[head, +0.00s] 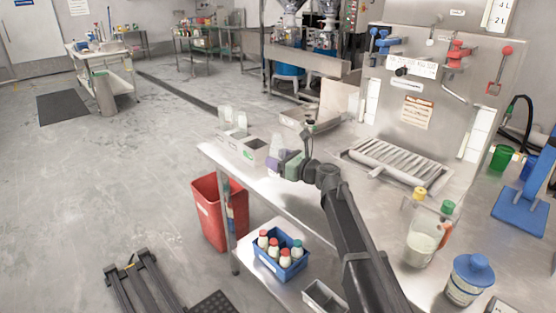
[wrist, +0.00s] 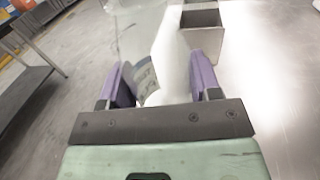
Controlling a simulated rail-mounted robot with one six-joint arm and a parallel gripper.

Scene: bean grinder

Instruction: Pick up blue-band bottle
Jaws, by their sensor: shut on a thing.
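My gripper (head: 284,161), with purple fingers and a green body, is above the steel table near a small grey box. In the wrist view my gripper (wrist: 162,84) is shut on a clear, pale bottle (wrist: 140,35). A printed label (wrist: 146,76) shows on the bottle between the fingers. I cannot make out a blue band on it. In the head view the held bottle (head: 275,144) appears faintly at the fingertips, partly hidden by the gripper.
The steel table (head: 300,205) has free room around my arm. A red bin (head: 207,208) stands below its left edge. A blue crate (head: 270,262) of capped bottles sits on the lower shelf. A jug (head: 424,242) and a blue-lidded tub (head: 470,276) stand at the right.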

